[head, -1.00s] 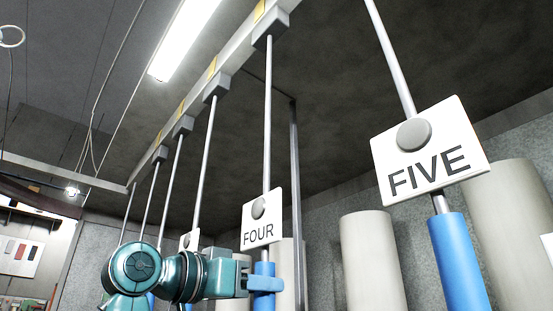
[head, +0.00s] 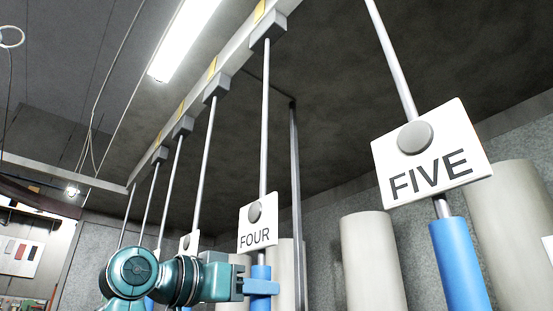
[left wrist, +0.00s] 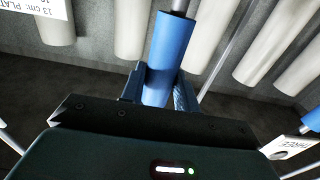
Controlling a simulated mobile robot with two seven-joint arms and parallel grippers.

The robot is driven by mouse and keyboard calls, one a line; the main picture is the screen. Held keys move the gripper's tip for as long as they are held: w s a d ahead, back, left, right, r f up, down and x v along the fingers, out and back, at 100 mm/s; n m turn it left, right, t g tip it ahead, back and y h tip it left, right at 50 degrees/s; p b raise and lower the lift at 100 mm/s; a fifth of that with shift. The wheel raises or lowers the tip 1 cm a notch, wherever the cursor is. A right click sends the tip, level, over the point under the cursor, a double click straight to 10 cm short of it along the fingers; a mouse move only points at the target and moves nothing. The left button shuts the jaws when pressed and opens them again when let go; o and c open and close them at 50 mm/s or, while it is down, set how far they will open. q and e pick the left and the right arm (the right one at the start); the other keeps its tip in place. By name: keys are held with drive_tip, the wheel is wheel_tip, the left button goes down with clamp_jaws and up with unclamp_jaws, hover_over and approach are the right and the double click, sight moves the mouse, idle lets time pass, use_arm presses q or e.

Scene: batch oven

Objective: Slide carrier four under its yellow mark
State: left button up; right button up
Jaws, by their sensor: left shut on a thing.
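Carrier four (head: 268,29) is a grey block on the overhead rail. Its thin rod hangs down to a white plate reading FOUR (head: 257,222) and a blue handle (head: 261,272). The yellow mark (head: 260,11) is on the rail just above the block, a little left of the block's middle; I cannot tell the exact alignment. My left gripper (head: 262,287) is shut on the blue handle below the plate. In the left wrist view the blue handle (left wrist: 172,50) stands between the two fingers. My right gripper is not in view.
A plate reading FIVE (head: 432,153) hangs on its own rod with a blue handle (head: 459,262) to the right. Other carriers (head: 216,86) hang along the rail (head: 236,58) to the left. Pale cylinders (head: 370,262) stand behind, and a dark upright post (head: 296,200) is near.

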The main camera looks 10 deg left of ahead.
use_arm(q)
drive_tip(key=o, duration=0.6)
drive_tip(key=shift+r, duration=0.1)
drive_tip(key=o, duration=0.4)
drive_tip(key=b+v, duration=0.2)
drive_tip(key=v, duration=0.7)
idle(0.5)
idle(0.4)
